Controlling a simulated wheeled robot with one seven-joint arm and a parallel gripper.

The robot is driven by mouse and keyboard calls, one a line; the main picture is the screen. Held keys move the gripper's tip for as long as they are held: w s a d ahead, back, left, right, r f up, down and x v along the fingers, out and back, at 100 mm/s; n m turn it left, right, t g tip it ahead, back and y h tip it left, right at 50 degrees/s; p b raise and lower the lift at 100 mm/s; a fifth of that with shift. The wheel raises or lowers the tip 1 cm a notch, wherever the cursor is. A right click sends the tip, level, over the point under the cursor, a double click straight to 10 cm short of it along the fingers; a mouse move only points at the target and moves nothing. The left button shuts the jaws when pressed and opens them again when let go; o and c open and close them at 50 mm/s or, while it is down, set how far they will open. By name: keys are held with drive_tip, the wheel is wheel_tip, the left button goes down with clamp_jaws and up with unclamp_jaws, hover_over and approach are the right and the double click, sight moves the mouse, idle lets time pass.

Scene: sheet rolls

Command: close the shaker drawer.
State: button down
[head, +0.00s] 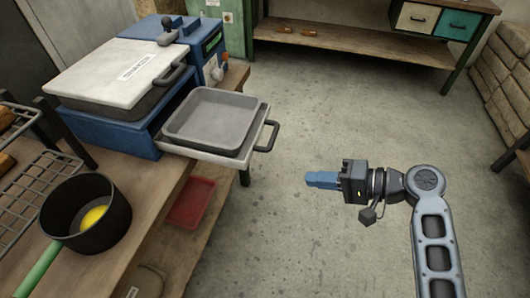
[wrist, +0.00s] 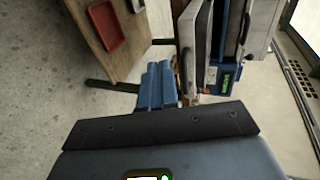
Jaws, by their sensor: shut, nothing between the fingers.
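The shaker (head: 125,80) is a blue machine with a white lid, on the wooden bench at the left of the head view. Its drawer (head: 208,151) is pulled out toward the right and carries a grey tray (head: 212,118). A dark handle (head: 268,136) is on the drawer's right end. My gripper (head: 312,180) has blue fingers, shut and empty, in the air to the right of and apart from the handle. In the wrist view the shut fingers (wrist: 156,88) show at the centre, with the tray (wrist: 196,45) and the shaker (wrist: 228,75) just beyond to the right.
A black pot (head: 85,212) with something yellow inside and a green handle stands on the bench (head: 140,215) at front left, beside a wire rack (head: 35,195). A red tray (head: 191,202) lies low, under the drawer. The floor around my arm is clear.

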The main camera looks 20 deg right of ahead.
sight(172, 142)
drive_tip(key=shift+n+y, duration=0.3)
drive_tip(key=shift+y, duration=0.4)
drive_tip(key=w+a+p, duration=0.1)
drive_tip(key=w+a, duration=0.4)
drive_tip(key=w+a+p, duration=0.1)
drive_tip(key=w+a, duration=0.3)
drive_tip(key=shift+w+a+f, duration=0.2)
drive_tip(key=shift+w+a, duration=0.15)
drive_tip(key=w+a+b, duration=0.2)
drive_tip(key=w+a, duration=0.2)
drive_tip(key=a, duration=0.2)
drive_tip(key=w+a+b, duration=0.3)
drive_tip(key=w+a, duration=0.2)
drive_tip(key=a, duration=0.1)
drive_tip(key=w+a+b, duration=0.2)
drive_tip(key=w+a, duration=0.2)
drive_tip(key=a, duration=0.3)
drive_tip(key=shift+w+f, duration=0.1)
drive_tip(key=shift+w, duration=0.2)
drive_tip(key=shift+w+a+b, duration=0.4)
drive_tip(key=shift+a+b, duration=0.1)
drive_tip(key=shift+a, duration=0.05)
drive_tip(key=shift+a+r, duration=0.1)
drive_tip(key=shift+r, duration=0.1)
drive_tip(key=shift+a+r, duration=0.1)
